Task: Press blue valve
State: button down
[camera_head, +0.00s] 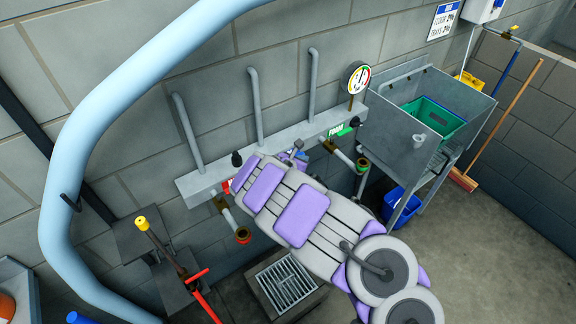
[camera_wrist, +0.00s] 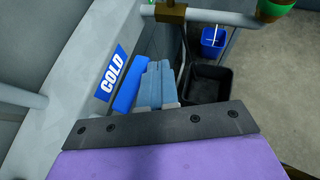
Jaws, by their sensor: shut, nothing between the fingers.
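The blue valve (camera_wrist: 127,88) shows in the wrist view as a bright blue bar beside the blue COLD label (camera_wrist: 109,77) on the grey wall manifold. My gripper (camera_wrist: 159,68) is shut and empty, with its blue-grey fingers just right of the blue bar. I cannot tell whether they touch it. In the head view my purple and grey arm reaches to the manifold (camera_head: 325,122) and hides most of the blue valve and my fingertips.
A green-labelled valve (camera_head: 343,132) is right of my arm and a red-labelled one (camera_head: 226,187) is left. A pressure gauge (camera_head: 357,78) and metal sink (camera_head: 405,118) stand to the right. A light blue hose (camera_head: 62,150) arcs at left. A floor drain (camera_head: 287,283) lies below.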

jog(key=p+v, duration=0.1)
jog(key=v, duration=1.5)
jog(key=shift+p, duration=0.4)
jog(key=shift+f, duration=0.15)
jog(key=d+r+m+g+h+b, duration=0.1)
jog(key=d+r+m+h, duration=0.1)
jog(key=d+r+m, duration=0.45)
jog(key=s+d+r+m+g+h+b, duration=0.1)
jog(key=s+d+r+m+g, duration=0.15)
jog(key=s+d+m, duration=0.6)
jog(key=s+d+r+m+g+b, duration=0.25)
jog(key=s+d+g, duration=0.2)
jog(key=d, duration=0.65)
jog(key=s+f+m+g+y+b, duration=0.3)
jog(key=s+m, duration=0.4)
jog(key=s, duration=0.7)
jog(key=s+a+m+g+y, duration=0.1)
jog(key=s+a+m+y, duration=0.4)
jog(key=s, duration=0.9)
jog(key=shift+a+f+y+b, duration=0.35)
jog(key=shift+a+y, duration=0.25)
jog(key=shift+a, duration=0.6)
jog(key=c, duration=1.8)
grip_release()
